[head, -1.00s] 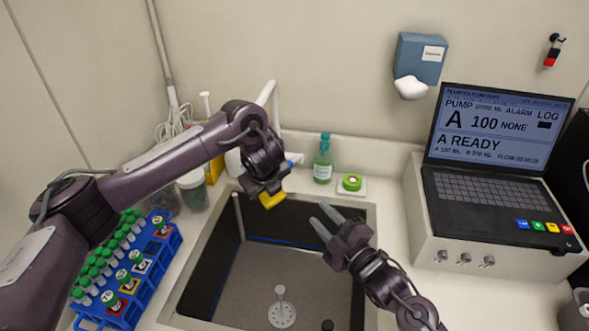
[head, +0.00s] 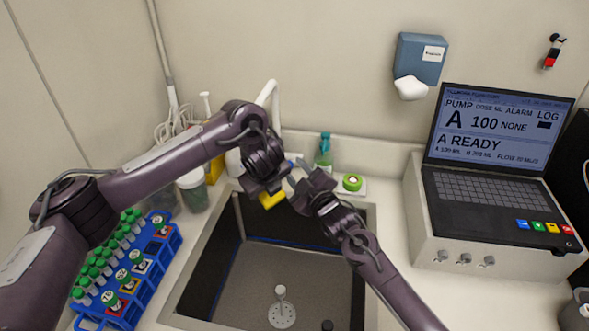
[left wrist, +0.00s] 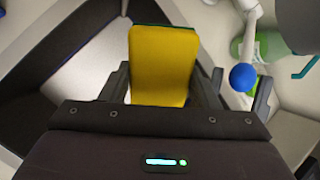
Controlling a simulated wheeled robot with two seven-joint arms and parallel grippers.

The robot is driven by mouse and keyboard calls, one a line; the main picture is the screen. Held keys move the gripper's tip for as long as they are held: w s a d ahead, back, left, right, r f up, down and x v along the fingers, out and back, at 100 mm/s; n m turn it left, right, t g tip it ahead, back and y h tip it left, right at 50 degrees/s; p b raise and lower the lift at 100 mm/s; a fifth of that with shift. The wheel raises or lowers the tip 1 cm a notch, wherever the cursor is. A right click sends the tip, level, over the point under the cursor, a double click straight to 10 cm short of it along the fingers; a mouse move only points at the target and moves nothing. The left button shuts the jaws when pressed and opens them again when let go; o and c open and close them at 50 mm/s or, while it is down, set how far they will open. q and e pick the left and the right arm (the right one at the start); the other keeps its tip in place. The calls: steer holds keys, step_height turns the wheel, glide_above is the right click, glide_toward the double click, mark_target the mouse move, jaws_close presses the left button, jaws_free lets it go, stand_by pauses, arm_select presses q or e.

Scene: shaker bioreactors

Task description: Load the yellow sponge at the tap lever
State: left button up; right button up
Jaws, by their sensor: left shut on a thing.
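The yellow sponge (head: 272,200) with a green layer is held in my left gripper (head: 270,190) above the sink's back edge. In the left wrist view the sponge (left wrist: 163,65) stands between the two fingers. The white tap (head: 268,95) is behind my left wrist, and its lower part is hidden. A blue ball end on a white stem, seemingly the tap lever (left wrist: 243,77), is right of the sponge in the left wrist view, apart from it. My right gripper (head: 297,175) is open, with its fingers close beside the left gripper; contact with the sponge cannot be told.
The sink (head: 365,240) lies below both grippers.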

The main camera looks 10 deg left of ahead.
steer(key=shift+w+a, duration=0.45)
steer(key=shift+w, duration=0.1)
jaws_close()
